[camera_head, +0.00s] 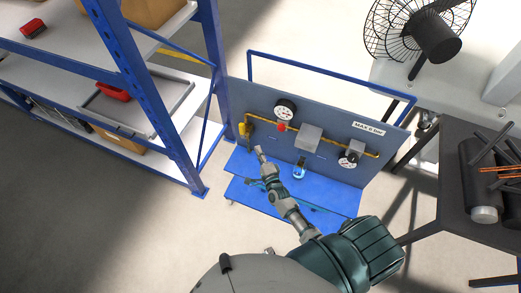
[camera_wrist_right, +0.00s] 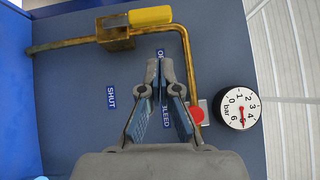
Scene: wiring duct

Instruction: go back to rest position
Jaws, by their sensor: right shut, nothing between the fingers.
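My right gripper (camera_head: 261,153) reaches up from the bottom of the head view to just in front of the blue-grey panel (camera_head: 330,140). In the right wrist view its two fingertips (camera_wrist_right: 161,68) come together, shut with nothing between them. A brass valve with a yellow handle (camera_wrist_right: 152,16) is beyond the fingertips, on a yellow pipe; it also shows in the head view (camera_head: 246,130), left of the gripper. I cannot tell how wide the gap to the panel is. The fingers partly cover a label by the pipe. My left gripper is not in view.
The panel carries a red button (camera_wrist_right: 196,113), a pressure gauge (camera_wrist_right: 237,109) and a second gauge (camera_head: 348,160). A blue shelf frame (camera_head: 165,110) stands left. A dark table (camera_head: 455,190) with cylinders and a fan (camera_head: 430,35) are right. The floor at lower left is clear.

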